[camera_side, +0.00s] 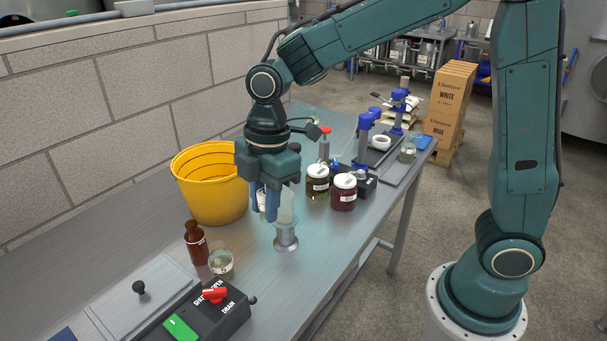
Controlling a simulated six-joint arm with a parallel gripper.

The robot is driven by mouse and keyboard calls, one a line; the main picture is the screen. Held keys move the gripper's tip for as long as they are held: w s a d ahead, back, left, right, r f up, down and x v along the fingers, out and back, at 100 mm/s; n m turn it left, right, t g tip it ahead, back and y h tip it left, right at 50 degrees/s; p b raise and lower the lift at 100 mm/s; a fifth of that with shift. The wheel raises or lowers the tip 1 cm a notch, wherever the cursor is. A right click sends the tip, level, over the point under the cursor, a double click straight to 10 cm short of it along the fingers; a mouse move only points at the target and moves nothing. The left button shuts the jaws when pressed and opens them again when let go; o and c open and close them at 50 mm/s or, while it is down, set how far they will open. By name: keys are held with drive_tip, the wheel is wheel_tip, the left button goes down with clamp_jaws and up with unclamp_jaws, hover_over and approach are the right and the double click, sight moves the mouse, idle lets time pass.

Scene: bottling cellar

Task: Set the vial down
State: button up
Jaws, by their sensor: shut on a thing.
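My gripper (264,214) points down over the middle of the metal table, in front of the yellow bucket (207,205). Its blue fingers are shut on the vial (262,201), a small pale thing that shows only as a strip between them. Most of the vial is hidden by the fingers, and I cannot tell whether its bottom touches anything. Just right of the fingers stands a metal stand (286,240) with a translucent greenish glass part on top.
A brown bottle (196,243) and a glass jar (221,264) stand at the front left. A dark box with a red knob (214,294) is nearer. Two lidded dark jars (343,193) stand to the right. Bare table (322,232) lies right of the metal stand.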

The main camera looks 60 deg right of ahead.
wheel_tip(320, 180, down, 16)
drive_tip(key=shift+r, duration=0.15)
idle(0.3)
drive_tip(key=shift+f, duration=1.85)
drive_tip(key=shift+f, duration=0.15)
drive_tip(key=o, duration=1)
drive_tip(key=r, duration=0.4)
drive_tip(key=d+r, duration=0.1)
drive_tip(key=r, duration=0.7)
drive_tip(key=shift+s+d+r, duration=0.1)
drive_tip(key=shift+d, duration=0.15)
